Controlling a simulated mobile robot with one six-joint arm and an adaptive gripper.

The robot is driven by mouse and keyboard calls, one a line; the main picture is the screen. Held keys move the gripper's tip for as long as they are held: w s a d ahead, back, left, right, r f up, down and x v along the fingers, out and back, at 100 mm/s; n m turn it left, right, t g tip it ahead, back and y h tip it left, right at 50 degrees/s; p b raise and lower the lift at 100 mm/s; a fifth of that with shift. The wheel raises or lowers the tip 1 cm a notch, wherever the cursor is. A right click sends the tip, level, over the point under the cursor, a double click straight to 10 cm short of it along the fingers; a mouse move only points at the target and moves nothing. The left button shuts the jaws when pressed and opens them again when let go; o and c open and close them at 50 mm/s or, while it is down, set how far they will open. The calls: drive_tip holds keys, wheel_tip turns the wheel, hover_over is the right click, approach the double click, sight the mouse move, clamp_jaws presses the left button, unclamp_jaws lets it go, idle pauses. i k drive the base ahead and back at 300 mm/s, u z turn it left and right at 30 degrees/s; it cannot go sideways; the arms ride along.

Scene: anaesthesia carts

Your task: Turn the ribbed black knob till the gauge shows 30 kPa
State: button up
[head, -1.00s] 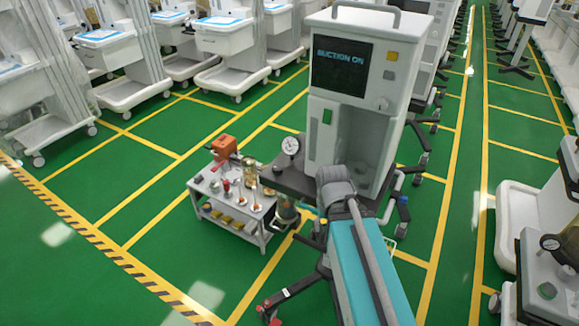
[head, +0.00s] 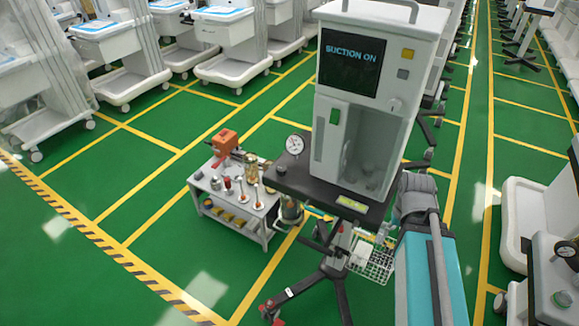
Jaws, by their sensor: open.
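The round white gauge (head: 295,144) stands at the left edge of the dark shelf (head: 318,190) of a white suction machine (head: 385,60). Its needle is too small to read. My arm, grey and teal, rises at the lower right in front of the machine's right side. My gripper is not visible in the head view.
The machine's screen (head: 349,62) reads "SUCTION ON". A wire basket (head: 372,262) hangs under the shelf, close left of my arm. A small grey side table (head: 262,232) with several items stands left. Green floor is open at the lower left.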

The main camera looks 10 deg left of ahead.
sight(281, 170)
drive_tip(key=z, duration=0.05)
drive_tip(key=k, duration=1.05)
drive_tip(key=u, duration=0.75)
drive_tip(key=i, duration=1)
drive_tip(key=z, duration=0.05)
